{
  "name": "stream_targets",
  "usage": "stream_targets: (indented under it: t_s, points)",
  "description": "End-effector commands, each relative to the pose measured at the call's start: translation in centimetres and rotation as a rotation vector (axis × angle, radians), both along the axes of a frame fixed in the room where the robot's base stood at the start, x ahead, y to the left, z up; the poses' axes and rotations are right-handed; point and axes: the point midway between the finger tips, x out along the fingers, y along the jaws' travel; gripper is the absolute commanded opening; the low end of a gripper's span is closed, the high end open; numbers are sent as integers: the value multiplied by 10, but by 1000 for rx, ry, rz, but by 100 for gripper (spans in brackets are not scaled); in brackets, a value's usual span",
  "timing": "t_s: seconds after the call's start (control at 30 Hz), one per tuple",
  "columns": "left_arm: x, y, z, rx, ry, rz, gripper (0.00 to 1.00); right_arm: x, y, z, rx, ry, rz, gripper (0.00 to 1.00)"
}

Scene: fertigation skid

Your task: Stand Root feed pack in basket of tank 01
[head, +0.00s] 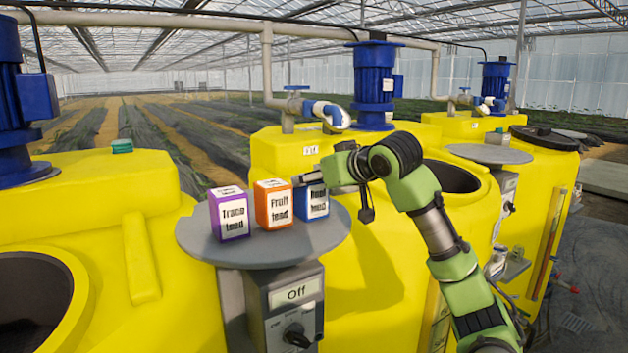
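The Root feed pack (317,206) is a blue box with a white label. It stands upright on a round grey shelf (290,247), at the right end of a row of packs. My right gripper (318,178) is at the top of this pack, coming from the right. Its fingers are small and partly hidden, so I cannot tell whether they are closed on the pack. A yellow tank (375,265) with a small white label stands behind the shelf; the label is too small to read surely. Its dark opening (452,176) is partly behind my arm. No basket is clearly visible. My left gripper is out of view.
The orange Fruit feed pack (273,204) and purple Trace feed pack (230,213) stand close beside the blue pack. A control box (285,300) marked Off is below the shelf. Another yellow tank (100,240) with an open hole is at left. Blue motors (374,80) rise behind.

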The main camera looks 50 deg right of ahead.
Motion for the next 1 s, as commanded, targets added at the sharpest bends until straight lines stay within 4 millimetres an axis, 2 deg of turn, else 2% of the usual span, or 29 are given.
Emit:
stream_targets:
  t_s: [0.2, 0.23, 0.67, 0.77, 1.0]
  points:
    - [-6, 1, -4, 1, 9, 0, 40, 0, 0, -2, -1, -4, 0, 13]
    - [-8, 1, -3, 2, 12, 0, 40, 0, 0, -2, 0, 0, 0, 52]
    - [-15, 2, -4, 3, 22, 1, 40, -3, 1, 1, -1, -2, 0, 52]
    - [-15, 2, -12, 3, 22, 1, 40, -16, 5, 6, -5, -4, 0, 52]
    - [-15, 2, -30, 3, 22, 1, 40, -62, 19, 26, -6, -5, -2, 52]
